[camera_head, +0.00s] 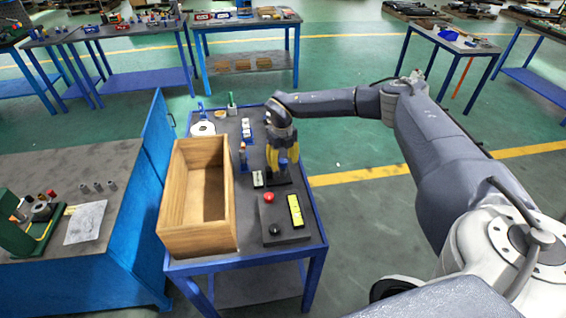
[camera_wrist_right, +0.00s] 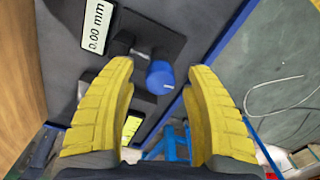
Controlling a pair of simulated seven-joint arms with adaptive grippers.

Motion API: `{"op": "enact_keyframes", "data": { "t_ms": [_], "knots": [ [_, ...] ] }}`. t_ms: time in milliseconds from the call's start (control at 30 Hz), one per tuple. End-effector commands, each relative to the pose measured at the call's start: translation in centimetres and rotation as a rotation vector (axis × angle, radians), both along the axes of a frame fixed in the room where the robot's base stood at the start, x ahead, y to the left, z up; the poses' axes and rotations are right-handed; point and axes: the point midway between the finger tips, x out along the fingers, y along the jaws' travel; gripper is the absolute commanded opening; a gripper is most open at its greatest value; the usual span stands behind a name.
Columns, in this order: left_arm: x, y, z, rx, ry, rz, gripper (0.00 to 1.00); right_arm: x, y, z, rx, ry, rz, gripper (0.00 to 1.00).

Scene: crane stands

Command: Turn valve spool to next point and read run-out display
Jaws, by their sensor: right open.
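My right gripper (camera_head: 283,161) points down over the blue-framed cart. In the right wrist view its yellow fingers (camera_wrist_right: 160,70) are open, one on each side of a blue cylindrical knob (camera_wrist_right: 161,76). The knob sits at the end of a dark shaft on a black stand (camera_wrist_right: 165,45); I take this as the valve spool. I cannot tell whether either finger touches it. A white display (camera_wrist_right: 96,27) beside the stand reads 0.00 mm. It also shows small on the cart in the head view (camera_head: 257,179). My left gripper is out of view.
An open wooden box (camera_head: 177,200) stands on the cart's left. A dark control box with a red button (camera_head: 268,197), a black knob (camera_head: 274,229) and a yellow-green panel (camera_head: 295,210) is at its front. Several small tools stand at the back. Clear floor lies to the right.

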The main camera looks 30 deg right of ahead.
Motion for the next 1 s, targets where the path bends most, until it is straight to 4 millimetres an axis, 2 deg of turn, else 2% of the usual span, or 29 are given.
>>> {"op": "enact_keyframes", "data": {
  "t_ms": [467,900,933,1000],
  "knots": [
    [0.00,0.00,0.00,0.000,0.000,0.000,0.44,0.00,0.01,-0.65,0.000,-0.001,0.001,0.54],
    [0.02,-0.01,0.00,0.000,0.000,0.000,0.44,0.00,0.01,-0.63,0.000,0.000,0.001,0.03],
    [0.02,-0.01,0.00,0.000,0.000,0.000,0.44,0.00,0.01,-0.63,0.000,0.000,0.001,0.00],
    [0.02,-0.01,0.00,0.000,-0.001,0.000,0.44,-0.01,0.01,-0.63,0.000,0.000,0.001,0.00]
  ]
}}
